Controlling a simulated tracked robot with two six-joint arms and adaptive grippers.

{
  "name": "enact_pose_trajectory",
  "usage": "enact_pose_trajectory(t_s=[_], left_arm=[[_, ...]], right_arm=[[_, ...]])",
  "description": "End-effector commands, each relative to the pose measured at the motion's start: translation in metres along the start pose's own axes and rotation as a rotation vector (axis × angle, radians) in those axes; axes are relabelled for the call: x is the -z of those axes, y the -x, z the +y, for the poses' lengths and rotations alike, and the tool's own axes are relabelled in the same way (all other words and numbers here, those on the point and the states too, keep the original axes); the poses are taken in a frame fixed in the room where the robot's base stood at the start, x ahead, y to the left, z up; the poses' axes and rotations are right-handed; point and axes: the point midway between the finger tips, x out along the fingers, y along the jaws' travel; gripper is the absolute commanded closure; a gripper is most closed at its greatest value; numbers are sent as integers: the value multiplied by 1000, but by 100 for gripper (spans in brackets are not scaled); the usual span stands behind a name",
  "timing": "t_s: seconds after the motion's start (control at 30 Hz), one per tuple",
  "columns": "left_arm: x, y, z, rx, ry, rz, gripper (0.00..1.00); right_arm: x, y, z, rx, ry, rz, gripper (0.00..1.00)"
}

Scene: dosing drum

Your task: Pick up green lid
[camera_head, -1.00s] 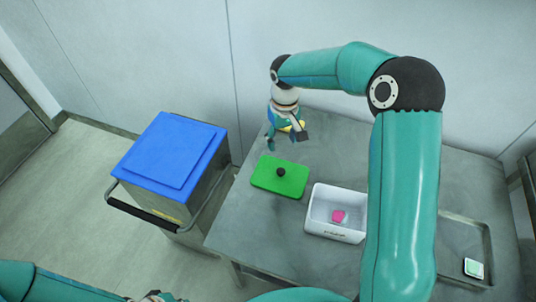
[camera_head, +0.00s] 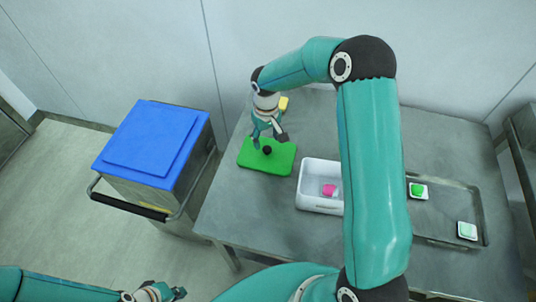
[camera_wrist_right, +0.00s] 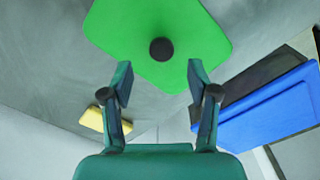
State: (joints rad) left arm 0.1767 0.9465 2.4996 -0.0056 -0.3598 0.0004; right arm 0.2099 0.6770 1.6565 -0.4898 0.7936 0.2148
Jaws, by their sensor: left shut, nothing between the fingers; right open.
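The green lid (camera_head: 252,158) lies flat on the grey table, left of the white box. A black round knob (camera_head: 267,150) stands up from its middle. My right gripper (camera_head: 270,140) is open just above the lid, with its fingers near the knob. In the right wrist view the lid (camera_wrist_right: 205,28) fills the top, and the knob (camera_wrist_right: 162,49) shows ahead of the gap between the open fingers (camera_wrist_right: 160,75). The fingers do not appear to touch the knob. My left gripper (camera_head: 178,293) is shut and empty, low at the bottom edge, away from the table.
A white open box (camera_head: 311,203) with a pink item (camera_head: 329,190) stands right of the lid. A metal tray (camera_head: 446,205) holds small dishes with green contents. A yellow object (camera_head: 284,103) lies behind my right gripper. A blue-topped cart (camera_head: 150,145) stands left of the table.

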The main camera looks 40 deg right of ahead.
Motion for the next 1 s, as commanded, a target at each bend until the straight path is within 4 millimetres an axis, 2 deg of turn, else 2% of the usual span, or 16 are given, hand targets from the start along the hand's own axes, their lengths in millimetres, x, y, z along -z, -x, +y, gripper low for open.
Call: enact_pose_trajectory(t_s=[0.33, 0.63, 0.9, 1.0], left_arm=[[1, -22, -8, 0, 0, 1, 100], [1, -22, -8, 0, 0, 1, 100], [1, -22, -8, 0, 0, 1, 100], [1, -22, -8, 0, 0, 1, 100]], right_arm=[[-8, -46, -2, 0, 0, -2, 40], [-7, -49, -2, 0, 1, 0, 42], [-7, -49, -3, 0, 2, -1, 87], [-8, -50, -3, 0, 2, -2, 100]])
